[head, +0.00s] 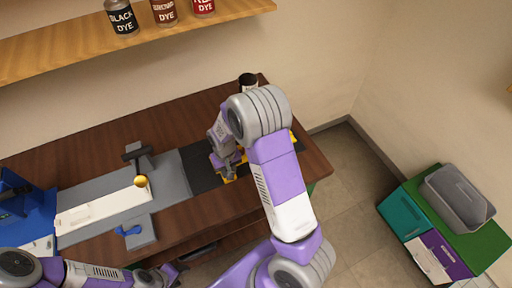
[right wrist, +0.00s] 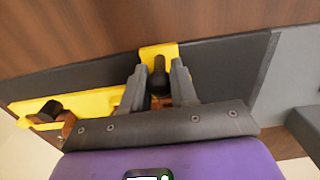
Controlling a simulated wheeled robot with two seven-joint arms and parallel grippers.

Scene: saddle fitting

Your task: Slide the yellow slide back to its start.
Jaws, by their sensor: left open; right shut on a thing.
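The yellow slide (head: 230,179) lies on a black strip at the right part of the bench, mostly hidden behind my right arm. In the right wrist view the yellow slide (right wrist: 95,103) runs along the black strip, with a dark upright knob (right wrist: 159,72) at its near-middle end. My right gripper (right wrist: 157,88) is shut on this knob, one finger on each side. In the head view my right gripper (head: 224,172) points down at the slide. My left gripper (head: 170,274) is open and empty at the bottom edge, away from the slide.
The black strip (head: 200,167) meets a grey plate (head: 172,178). A cream bar (head: 92,207) with a yellow ball and a blue machine (head: 30,208) stand left. A dark cup (head: 248,80) stands at the back. Dye cans (head: 122,18) are on the shelf.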

